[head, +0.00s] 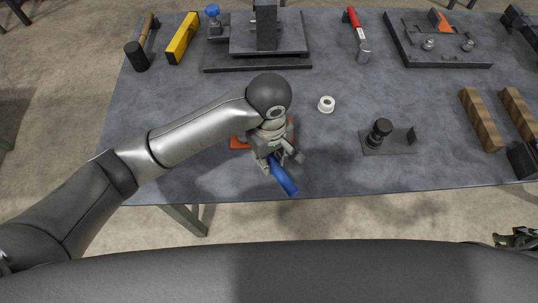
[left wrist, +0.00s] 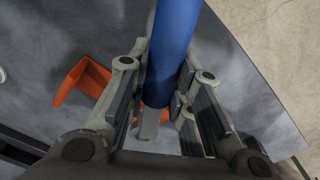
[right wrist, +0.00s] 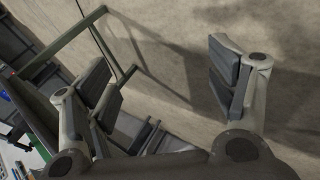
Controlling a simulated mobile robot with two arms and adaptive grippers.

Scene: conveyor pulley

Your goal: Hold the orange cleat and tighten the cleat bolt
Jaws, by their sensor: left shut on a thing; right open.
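My left gripper (head: 282,160) is shut on a blue-handled tool (head: 284,177) near the table's front edge. In the left wrist view the blue handle (left wrist: 172,50) lies between the fingers, with a short grey metal part below it. A small orange piece (head: 438,19) that looks like the cleat sits on a dark fixture plate (head: 470,62) at the back right. Two metal bolt-like parts, one on the left (head: 428,44) and one on the right (head: 468,45), stand on that plate. My right gripper (right wrist: 165,95) is open and empty, over the floor.
An orange holder (left wrist: 85,85) lies on the table beside the left gripper, partly hidden in the head view. The table's middle is mostly clear.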

